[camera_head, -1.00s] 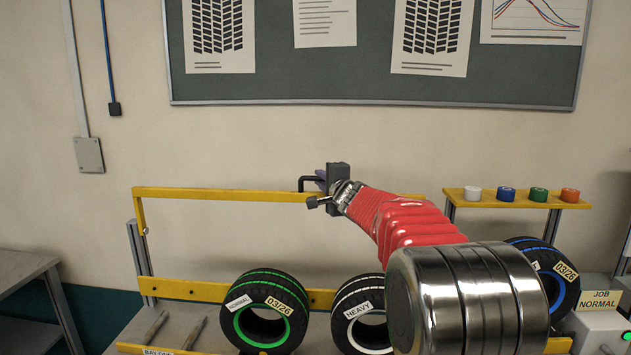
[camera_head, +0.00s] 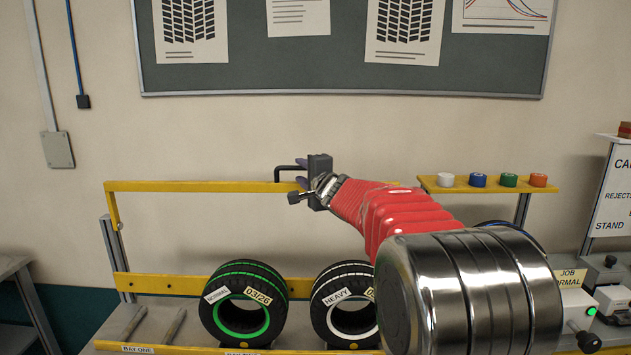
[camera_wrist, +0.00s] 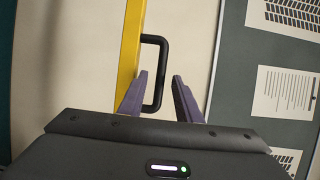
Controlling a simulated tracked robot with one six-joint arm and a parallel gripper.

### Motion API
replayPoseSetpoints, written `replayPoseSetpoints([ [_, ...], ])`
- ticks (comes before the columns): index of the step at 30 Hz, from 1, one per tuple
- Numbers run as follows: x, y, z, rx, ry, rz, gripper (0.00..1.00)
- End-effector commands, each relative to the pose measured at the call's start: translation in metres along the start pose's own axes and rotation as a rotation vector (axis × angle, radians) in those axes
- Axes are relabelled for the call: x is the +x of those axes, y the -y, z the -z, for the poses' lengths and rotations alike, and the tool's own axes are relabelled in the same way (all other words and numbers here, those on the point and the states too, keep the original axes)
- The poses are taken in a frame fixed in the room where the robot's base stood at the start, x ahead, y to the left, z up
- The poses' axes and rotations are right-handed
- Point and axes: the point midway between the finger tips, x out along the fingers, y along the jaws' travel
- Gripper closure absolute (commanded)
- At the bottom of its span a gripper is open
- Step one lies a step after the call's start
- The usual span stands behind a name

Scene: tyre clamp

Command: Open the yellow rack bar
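The yellow rack bar (camera_head: 200,186) runs level above the tyres in the head view, with a bent-down arm at its left end. A black handle (camera_head: 284,172) stands up from its top edge. My gripper (camera_head: 302,173) is at this handle, and its dark body hides part of the bar. In the wrist view the yellow bar (camera_wrist: 131,50) runs up the picture, with the black handle (camera_wrist: 163,60) on its right side. My open gripper (camera_wrist: 159,78) has one purple finger on each side of the handle's grip, with visible gaps. I cannot tell whether either finger touches it.
Below the bar, a green-ringed tyre (camera_head: 243,304) and a white-ringed tyre (camera_head: 343,305) stand on the rack. A yellow shelf (camera_head: 460,188) with several coloured rolls is to the right. A dark notice board (camera_head: 350,78) hangs behind. My arm hides the rack's right part.

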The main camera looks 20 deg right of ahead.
Motion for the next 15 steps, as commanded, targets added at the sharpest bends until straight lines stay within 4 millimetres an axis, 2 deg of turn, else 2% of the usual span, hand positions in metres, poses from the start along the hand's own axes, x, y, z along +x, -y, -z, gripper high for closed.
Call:
replayPoseSetpoints([
  [15, -0.068, 0.000, 0.000, -0.001, -0.001, 0.000, 0.69],
])
